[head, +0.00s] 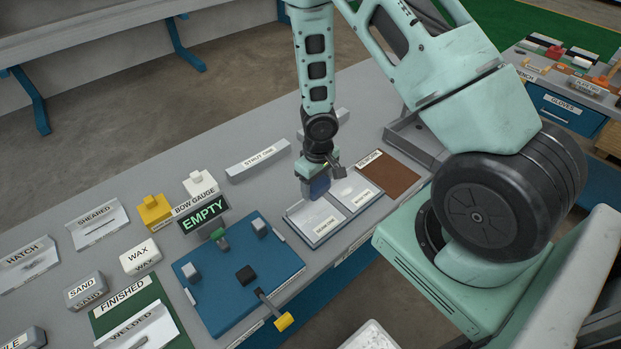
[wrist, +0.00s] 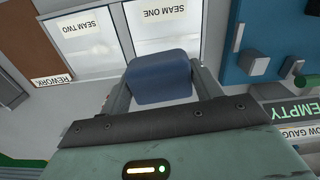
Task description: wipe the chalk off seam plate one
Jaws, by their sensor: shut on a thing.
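My gripper (wrist: 160,85) is shut on a blue block (wrist: 160,78), which looks like a wiping pad. In the head view my gripper (head: 318,180) and the blue block (head: 320,187) are at the back edge of the seam plates; I cannot tell whether the block touches anything. The seam one plate (head: 312,217) is a pale panel on the left of a grey tray, and it shows in the wrist view (wrist: 165,40) just beyond the block. The seam two plate (head: 352,188) lies beside it, with whitish marks in the wrist view (wrist: 90,50). Chalk on seam one is too faint to tell.
A brown rework mat (head: 390,175) lies right of the plates. A blue jig board (head: 235,290) with blocks and a yellow-handled lever is at the left, behind it an EMPTY sign (head: 204,215). The strut one holder (head: 258,160) stands behind. Grey bench is clear between them.

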